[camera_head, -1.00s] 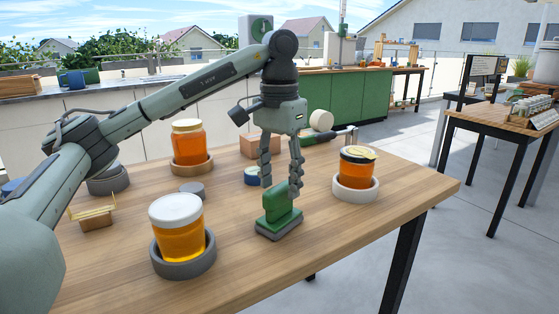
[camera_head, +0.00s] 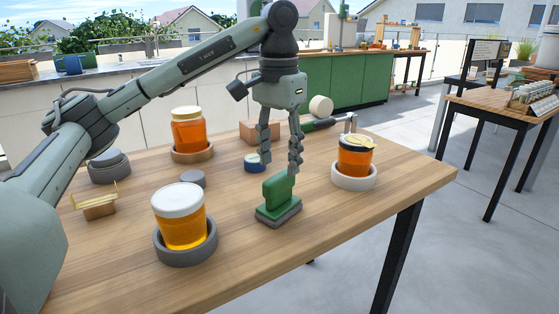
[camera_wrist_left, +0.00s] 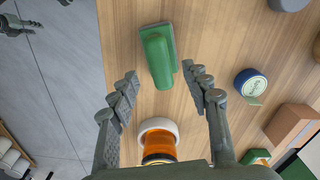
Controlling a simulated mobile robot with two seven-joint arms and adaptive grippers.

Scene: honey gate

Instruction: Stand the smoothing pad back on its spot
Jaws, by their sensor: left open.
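The smoothing pad (camera_head: 279,193), a green block with a raised grip and a grey base, stands upright on the wooden table (camera_head: 330,225). It also shows in the left wrist view (camera_wrist_left: 158,55), with grey along its right edge. My left gripper (camera_head: 280,168) is open and empty just above the pad, its fingertips apart on either side of the grip's top. In the left wrist view, the open fingers (camera_wrist_left: 160,74) show clear gaps to the pad. No separately marked spot can be made out.
An orange jar (camera_head: 356,157) in a white ring (camera_head: 353,182) stands to the pad's right. A white-lidded jar (camera_head: 180,220) in a grey ring (camera_head: 187,255) is left. The table's front right is clear.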

